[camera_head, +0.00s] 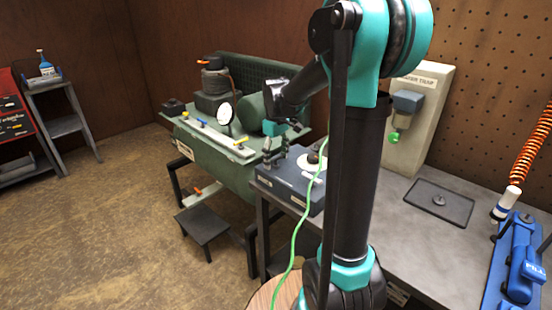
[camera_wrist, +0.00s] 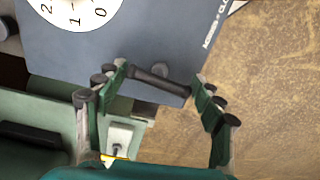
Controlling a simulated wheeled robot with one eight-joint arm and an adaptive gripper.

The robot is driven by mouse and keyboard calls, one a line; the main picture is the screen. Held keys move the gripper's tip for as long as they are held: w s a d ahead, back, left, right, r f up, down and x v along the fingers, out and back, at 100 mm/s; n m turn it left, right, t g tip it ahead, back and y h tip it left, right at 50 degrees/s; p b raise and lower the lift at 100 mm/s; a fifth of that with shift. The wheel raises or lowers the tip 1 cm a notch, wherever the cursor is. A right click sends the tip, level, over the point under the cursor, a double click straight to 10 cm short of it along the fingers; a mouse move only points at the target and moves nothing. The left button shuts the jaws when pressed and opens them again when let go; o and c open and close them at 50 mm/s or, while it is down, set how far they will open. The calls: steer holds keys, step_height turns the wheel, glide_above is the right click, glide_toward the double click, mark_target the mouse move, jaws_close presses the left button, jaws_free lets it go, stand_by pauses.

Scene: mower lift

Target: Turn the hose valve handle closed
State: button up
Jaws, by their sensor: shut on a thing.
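A dark bar handle (camera_wrist: 160,80) on a round pivot sits at the edge of a blue-grey box (camera_wrist: 100,50) in the wrist view. My gripper (camera_wrist: 163,85) has its two fingers at the ends of this bar and is shut on it. In the head view my gripper (camera_head: 278,143) is at the left end of the same box (camera_head: 292,187), beside the green tank (camera_head: 222,163). The handle is too small to make out there. No label on the handle itself shows, so I cannot tell by name that it is the hose valve.
A pale manifold (camera_head: 215,137) with blue and yellow handles lies on the green machine, close left of my gripper. The grey bench (camera_head: 410,245) carries a dark tray (camera_head: 438,204).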

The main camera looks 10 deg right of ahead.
steer(key=m, duration=1.2)
steer(key=shift+m, duration=2.2)
steer(key=o, duration=1.2)
steer(key=shift+c, duration=0.2)
